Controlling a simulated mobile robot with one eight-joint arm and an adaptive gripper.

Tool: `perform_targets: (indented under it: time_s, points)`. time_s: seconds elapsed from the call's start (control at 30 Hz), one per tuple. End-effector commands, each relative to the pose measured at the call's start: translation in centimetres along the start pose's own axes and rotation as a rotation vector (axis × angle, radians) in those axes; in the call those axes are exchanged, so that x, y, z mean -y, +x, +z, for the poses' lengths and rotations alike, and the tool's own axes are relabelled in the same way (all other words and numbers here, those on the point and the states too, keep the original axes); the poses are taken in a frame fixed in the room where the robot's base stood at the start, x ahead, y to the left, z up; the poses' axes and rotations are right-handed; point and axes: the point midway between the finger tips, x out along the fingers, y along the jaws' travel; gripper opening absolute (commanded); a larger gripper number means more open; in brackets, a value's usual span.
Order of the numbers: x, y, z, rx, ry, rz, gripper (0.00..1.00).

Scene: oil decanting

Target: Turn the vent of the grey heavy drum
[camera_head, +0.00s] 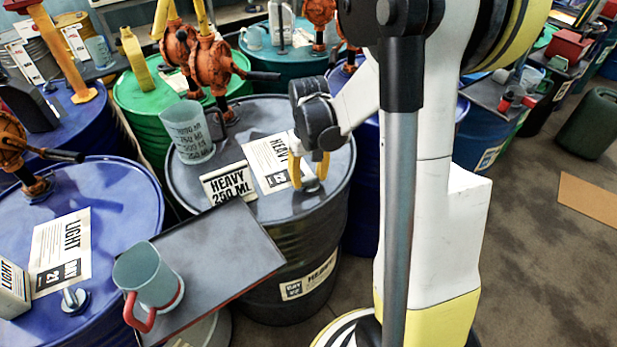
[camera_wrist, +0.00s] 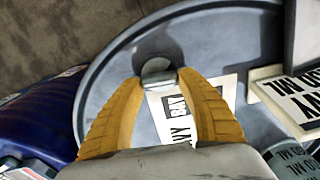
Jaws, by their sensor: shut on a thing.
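The grey heavy drum (camera_head: 262,212) stands in the middle of the head view, with a "HEAVY" label on its side and a "HEAVY" sheet (camera_head: 268,160) on its lid. Its small metal vent (camera_head: 311,184) is near the lid's right front edge. My gripper (camera_head: 309,178) comes down over the vent with its yellow fingers around it. In the wrist view, my gripper (camera_wrist: 160,78) is shut on the vent (camera_wrist: 157,68), which sits between the fingertips above the grey lid (camera_wrist: 110,62). How far the vent is turned cannot be told.
A clear measuring jug (camera_head: 188,132) and a "HEAVY 250 ML" card (camera_head: 228,184) stand on the lid. An orange pump (camera_head: 212,65) rises behind. A tray (camera_head: 215,255) with a red-handled jug (camera_head: 148,275) is in front. A blue "LIGHT" drum (camera_head: 118,215) is at left.

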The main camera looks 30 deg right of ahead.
Motion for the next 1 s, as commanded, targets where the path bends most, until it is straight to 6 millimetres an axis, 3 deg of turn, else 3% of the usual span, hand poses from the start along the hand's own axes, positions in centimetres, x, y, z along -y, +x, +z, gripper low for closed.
perform_targets:
  time_s: [1.0]
  points:
    - [-0.51,0.06,0.34,0.001,0.95,0.001,0.15]
